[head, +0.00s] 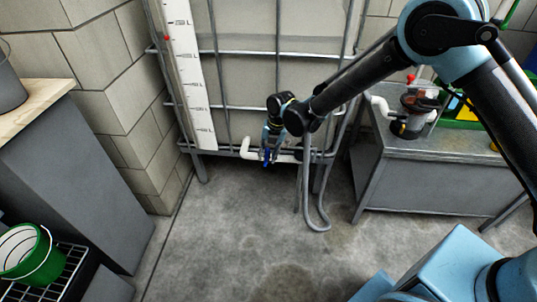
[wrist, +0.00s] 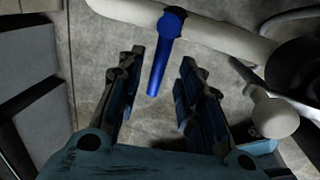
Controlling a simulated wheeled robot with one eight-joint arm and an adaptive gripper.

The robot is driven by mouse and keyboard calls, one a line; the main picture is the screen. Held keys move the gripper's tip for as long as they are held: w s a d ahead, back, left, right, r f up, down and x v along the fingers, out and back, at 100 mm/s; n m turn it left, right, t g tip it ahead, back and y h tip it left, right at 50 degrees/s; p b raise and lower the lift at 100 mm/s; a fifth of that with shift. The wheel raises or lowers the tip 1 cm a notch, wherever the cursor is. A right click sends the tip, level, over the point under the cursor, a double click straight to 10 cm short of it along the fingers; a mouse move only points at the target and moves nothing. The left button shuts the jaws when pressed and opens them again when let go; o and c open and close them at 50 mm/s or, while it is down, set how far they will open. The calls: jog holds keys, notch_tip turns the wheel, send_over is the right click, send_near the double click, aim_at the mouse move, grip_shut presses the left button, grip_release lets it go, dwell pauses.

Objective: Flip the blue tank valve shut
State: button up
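The blue tank valve handle (wrist: 161,62) sits on a white pipe (wrist: 225,38) in the wrist view. Its round hub is on the pipe and its lever points away from the pipe, down in the picture, between my gripper's fingers. My gripper (wrist: 160,85) is open, with a finger on each side of the lever and a visible gap to both. In the head view my gripper (head: 268,150) is at the pipe below the tank (head: 250,90), and the blue handle (head: 267,157) shows small there, partly hidden by the gripper.
A grey hose (head: 312,200) hangs to the right of the gripper. A metal bench (head: 430,185) with a pump (head: 412,115) stands at the right. A green bucket (head: 25,252) is at the lower left. The concrete floor (head: 230,240) in front of the tank is clear.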

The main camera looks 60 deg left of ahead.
notch_tip(320, 180, up, 11)
jog(key=w+d, duration=0.1)
jog(key=shift+w+d, duration=0.2)
jog(key=shift+w, duration=0.15)
dwell(0.6)
